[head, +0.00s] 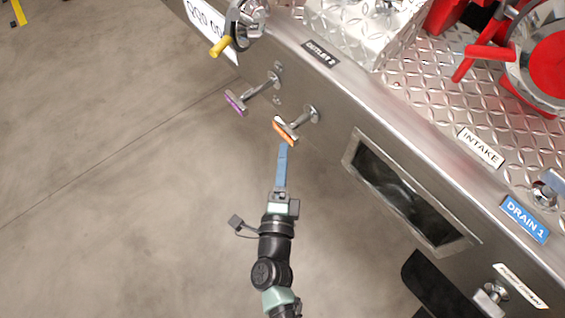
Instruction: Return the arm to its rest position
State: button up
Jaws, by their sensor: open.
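My arm reaches up from the bottom middle of the head view, nearly straight. My gripper (284,149), with long blue fingers, is seen almost edge-on. It is open, and nothing shows held in it. Its tips are just below the orange-faced pull handle (286,132) on the bumper's side. I cannot tell whether they touch it. A purple-faced pull handle (236,103) sticks out from the same panel, up and to the left.
The metal bumper (330,100) runs diagonally from upper left to lower right, with a framed recess (402,192). A yellow-handled valve (222,46) juts out at the top. Red equipment (548,62) stands on the deck at right. Open concrete floor (110,190) lies at left.

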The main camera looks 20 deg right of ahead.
jog(key=shift+s+a, duration=0.3)
jog(key=shift+s, duration=0.35)
